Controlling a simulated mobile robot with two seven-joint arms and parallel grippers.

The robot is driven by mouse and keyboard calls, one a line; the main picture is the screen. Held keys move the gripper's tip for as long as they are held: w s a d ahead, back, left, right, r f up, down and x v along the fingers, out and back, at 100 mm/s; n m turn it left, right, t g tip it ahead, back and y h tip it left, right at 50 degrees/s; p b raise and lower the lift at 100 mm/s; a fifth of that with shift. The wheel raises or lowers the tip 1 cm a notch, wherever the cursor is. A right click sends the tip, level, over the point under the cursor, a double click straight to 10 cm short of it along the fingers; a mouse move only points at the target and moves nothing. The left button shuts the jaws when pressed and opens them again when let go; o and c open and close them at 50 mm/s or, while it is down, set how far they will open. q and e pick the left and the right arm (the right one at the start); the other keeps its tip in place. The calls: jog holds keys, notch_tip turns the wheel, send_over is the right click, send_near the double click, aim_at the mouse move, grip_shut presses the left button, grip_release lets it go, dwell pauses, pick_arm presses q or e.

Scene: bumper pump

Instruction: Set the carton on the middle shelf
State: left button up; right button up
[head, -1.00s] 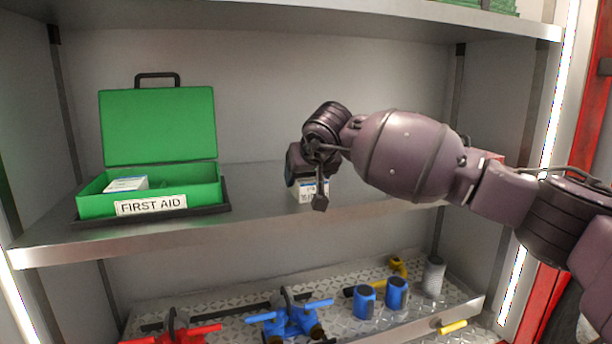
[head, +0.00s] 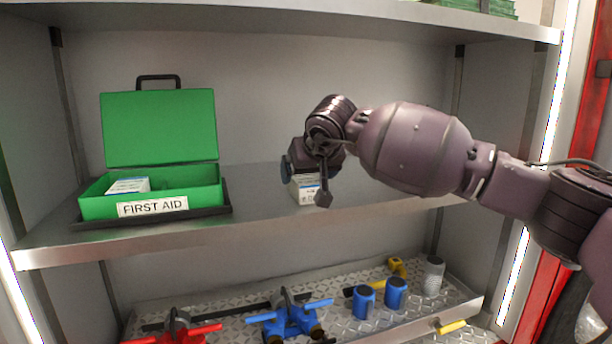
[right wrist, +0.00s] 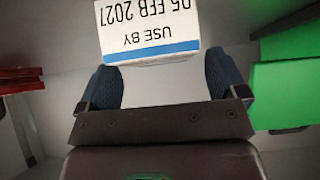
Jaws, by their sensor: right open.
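The carton (head: 306,190) is a small white box with a blue stripe. It stands on the middle shelf (head: 260,208), right of the first aid box, partly hidden by my right gripper. My right gripper (head: 303,176) is open at the carton's upper part. In the right wrist view the carton (right wrist: 148,32) shows its "USE BY" print in line with the space between the two blue finger pads, with visible gaps near their bases. My left gripper is not in view.
A green first aid box (head: 160,128) stands open on the left of the middle shelf, with a white pack (head: 128,186) inside. The upper shelf (head: 300,14) is overhead. Blue and red fittings (head: 290,318) sit on the bottom shelf. The shelf between box and carton is clear.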

jog(key=p+v, duration=0.1)
jog(key=v, duration=0.9)
